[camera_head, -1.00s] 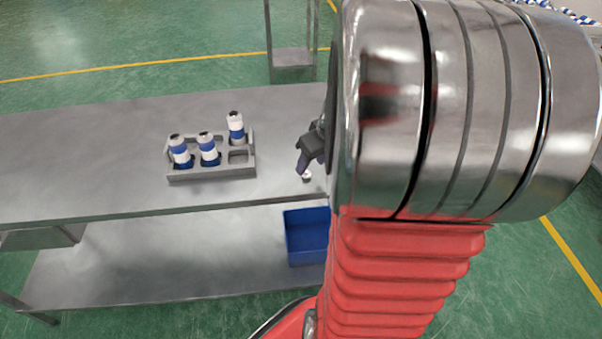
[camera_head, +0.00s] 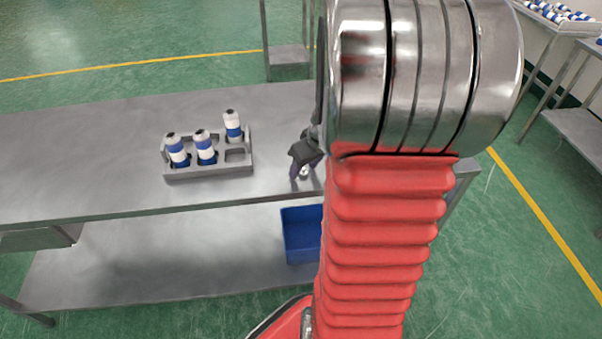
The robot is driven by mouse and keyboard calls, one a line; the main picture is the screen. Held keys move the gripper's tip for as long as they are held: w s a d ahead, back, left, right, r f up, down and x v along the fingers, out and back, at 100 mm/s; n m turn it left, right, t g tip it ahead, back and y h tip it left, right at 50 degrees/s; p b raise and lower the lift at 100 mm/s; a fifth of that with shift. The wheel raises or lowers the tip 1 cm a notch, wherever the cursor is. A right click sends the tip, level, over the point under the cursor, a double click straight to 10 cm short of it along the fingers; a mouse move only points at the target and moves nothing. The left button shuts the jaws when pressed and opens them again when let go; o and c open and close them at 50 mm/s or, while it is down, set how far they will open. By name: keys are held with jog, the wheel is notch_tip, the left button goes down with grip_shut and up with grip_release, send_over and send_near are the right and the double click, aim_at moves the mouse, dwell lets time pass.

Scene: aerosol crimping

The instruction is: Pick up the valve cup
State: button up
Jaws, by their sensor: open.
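The valve cup (camera_head: 304,173) is a small pale, shiny piece on the steel table, to the right of the can rack. My gripper (camera_head: 304,172) points down over it with its dark fingers apart, one on each side of the cup as seen from here. I cannot tell whether the fingers touch the cup. My arm hides the table to the right of the gripper.
A grey rack (camera_head: 208,174) holds several blue-and-white cans, with empty slots at its front right. The steel table (camera_head: 90,150) is clear to the left. A blue bin (camera_head: 301,236) sits on the lower shelf.

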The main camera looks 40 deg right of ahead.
aim_at(304, 172)
jog(key=shift+c, duration=0.3)
grip_shut()
dwell(0.3)
notch_tip(304, 172, up, 10)
dwell(0.6)
jog(key=shift+a, duration=0.1)
dwell(0.4)
